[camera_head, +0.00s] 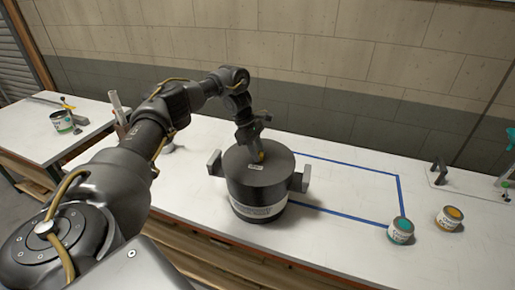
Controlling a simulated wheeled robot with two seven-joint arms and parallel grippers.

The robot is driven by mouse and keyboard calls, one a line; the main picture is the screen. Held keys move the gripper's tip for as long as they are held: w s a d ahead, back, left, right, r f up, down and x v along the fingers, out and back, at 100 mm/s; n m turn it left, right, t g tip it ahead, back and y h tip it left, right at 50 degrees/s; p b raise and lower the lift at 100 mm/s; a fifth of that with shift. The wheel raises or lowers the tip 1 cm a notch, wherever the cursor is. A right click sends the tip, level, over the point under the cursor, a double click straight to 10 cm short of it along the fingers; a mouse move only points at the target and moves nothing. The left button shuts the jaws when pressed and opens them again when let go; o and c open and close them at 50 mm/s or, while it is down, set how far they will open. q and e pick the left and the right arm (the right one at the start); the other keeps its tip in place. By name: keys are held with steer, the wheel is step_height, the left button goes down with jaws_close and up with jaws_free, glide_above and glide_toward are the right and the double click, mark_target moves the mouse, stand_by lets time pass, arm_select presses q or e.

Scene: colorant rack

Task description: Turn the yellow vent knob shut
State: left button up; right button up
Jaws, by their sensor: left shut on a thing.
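The yellow vent knob (261,155) sits on the top of a dark grey cylindrical canister (258,189). My left gripper (258,148) reaches down from above and is shut on the knob. The fingers partly hide the knob, so I cannot tell how far it is turned. The canister stands upright on the white bench, with a grey handle on each side and a white label low on its front. My right gripper is not in view.
A blue tape rectangle (400,195) marks the bench behind and right of the canister. Another can (61,121) stands on the left bench. The taped area is clear.

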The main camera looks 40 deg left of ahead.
arm_select(q)
steer(key=shift+m, duration=0.3)
stand_by(0.4)
steer(key=o, duration=1)
steer(key=shift+r, duration=0.1)
steer(key=v, duration=1)
steer(key=shift+w+a+r, duration=0.15)
steer(key=shift+a+r, duration=0.05)
steer(key=shift+r, duration=0.1)
steer(key=shift+d, duration=0.1)
